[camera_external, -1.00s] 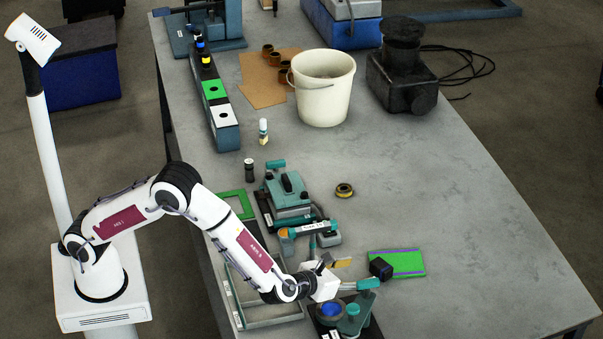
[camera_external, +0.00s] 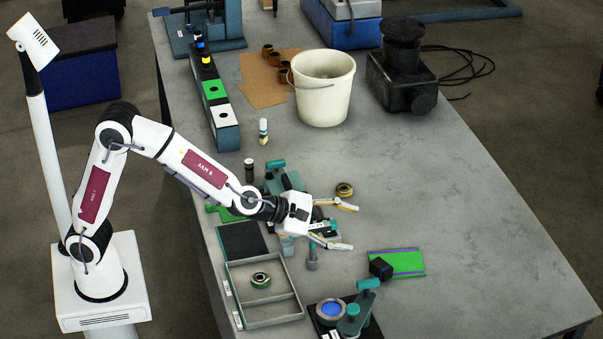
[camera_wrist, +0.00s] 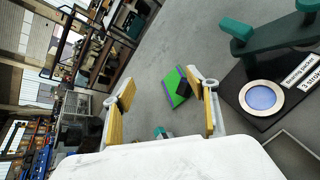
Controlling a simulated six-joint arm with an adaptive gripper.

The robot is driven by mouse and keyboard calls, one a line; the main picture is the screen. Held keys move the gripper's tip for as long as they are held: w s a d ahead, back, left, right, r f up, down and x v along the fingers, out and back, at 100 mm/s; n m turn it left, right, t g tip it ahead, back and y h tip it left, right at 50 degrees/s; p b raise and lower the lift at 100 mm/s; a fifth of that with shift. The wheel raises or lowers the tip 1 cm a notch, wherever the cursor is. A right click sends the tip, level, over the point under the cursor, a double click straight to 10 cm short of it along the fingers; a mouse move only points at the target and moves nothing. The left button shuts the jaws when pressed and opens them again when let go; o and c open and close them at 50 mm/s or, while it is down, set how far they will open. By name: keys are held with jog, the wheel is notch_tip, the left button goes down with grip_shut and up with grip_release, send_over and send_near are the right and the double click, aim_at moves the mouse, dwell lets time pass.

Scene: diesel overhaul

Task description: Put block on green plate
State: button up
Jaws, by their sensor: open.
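The green plate (camera_external: 403,263), a flat rectangle with purple edge strips, lies on the grey table at the right of the outside view. A dark block (camera_external: 380,268) sits at its left end, seeming to overlap the plate's edge; I cannot tell whether it rests fully on it. My gripper (camera_external: 347,226) is open and empty, above the table, up and left of the block. In the wrist view the plate (camera_wrist: 172,84) and the dark block (camera_wrist: 184,87) show between my open yellow-padded fingers (camera_wrist: 163,115), beyond the tips.
A bearing packer press (camera_external: 345,315) stands in front of the plate. A grey tray (camera_external: 265,322) holding a ring (camera_external: 261,280) lies left of it. A teal device (camera_external: 275,180) is partly behind my arm. A white bucket (camera_external: 322,100) stands farther back. The table's right side is clear.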

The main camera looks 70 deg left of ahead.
jog(key=s+a+r+m+g+h, duration=0.1)
jog(key=s+a+r+m+g, duration=0.2)
jog(key=s+m, duration=0.5)
jog(key=s+a+r+m+h, duration=0.1)
jog(key=s+a+r+m, duration=0.25)
jog(key=s+m, duration=0.5)
jog(key=s+a+f+m+g+y, duration=0.1)
jog(key=s+a+f+m, duration=0.1)
jog(key=s, duration=0.6)
jog(key=s+a+f+m+g+y, duration=0.1)
jog(key=s+a+f+m, duration=0.2)
jog(key=s+a, duration=0.4)
jog(key=s+a+f+m+g+y, duration=0.1)
jog(key=s+a+f+m+g, duration=0.1)
jog(key=s+a+m, duration=0.3)
jog(key=s, duration=0.4)
jog(key=shift+s+f+y, duration=0.2)
jog(key=shift+s+y, duration=0.1)
jog(key=shift+s, duration=0.1)
